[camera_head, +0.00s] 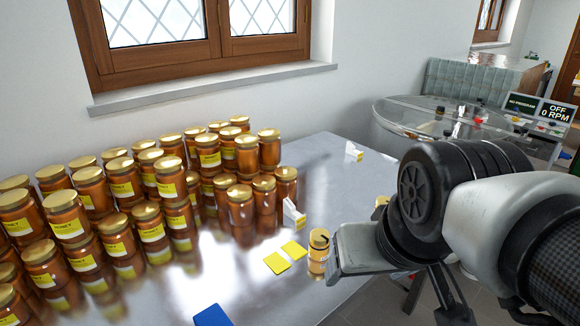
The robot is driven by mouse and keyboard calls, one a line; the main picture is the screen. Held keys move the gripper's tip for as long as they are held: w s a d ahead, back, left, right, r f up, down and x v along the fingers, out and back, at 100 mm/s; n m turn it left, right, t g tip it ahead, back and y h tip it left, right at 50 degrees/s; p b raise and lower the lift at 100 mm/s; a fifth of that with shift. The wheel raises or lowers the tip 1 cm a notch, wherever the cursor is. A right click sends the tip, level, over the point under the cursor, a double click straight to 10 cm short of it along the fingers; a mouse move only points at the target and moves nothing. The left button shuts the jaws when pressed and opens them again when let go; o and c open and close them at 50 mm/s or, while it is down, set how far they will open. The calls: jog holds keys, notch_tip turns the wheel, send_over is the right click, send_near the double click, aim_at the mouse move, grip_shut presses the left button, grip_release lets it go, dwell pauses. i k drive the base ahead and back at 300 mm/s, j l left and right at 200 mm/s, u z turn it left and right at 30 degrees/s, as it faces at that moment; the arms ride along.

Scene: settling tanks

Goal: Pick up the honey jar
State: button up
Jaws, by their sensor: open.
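Many honey jars (119,184) with gold lids, amber contents and yellow labels stand crowded on the metal table (220,290), some stacked on others. A single small, paler jar (318,243) with a gold lid stands apart from them near the table's right edge. My gripper (331,256) is open, just right of this small jar and very close to it. The gripper body and wrist hide part of the table edge. I cannot tell whether a finger touches the small jar.
A blue object (212,316) lies at the front edge. A round machine with a clear lid (440,118) stands at the back right. The table's middle front is clear.

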aim_at(318, 254)
jog(key=i+l+u, duration=0.15)
jog(key=l+u, duration=0.15)
jog(key=i+l+u, duration=0.15)
jog(key=l+u, duration=0.15)
jog(key=l, duration=0.15)
jog(key=i+l+u, duration=0.1)
jog(key=l+u, duration=0.5)
jog(key=l, duration=0.2)
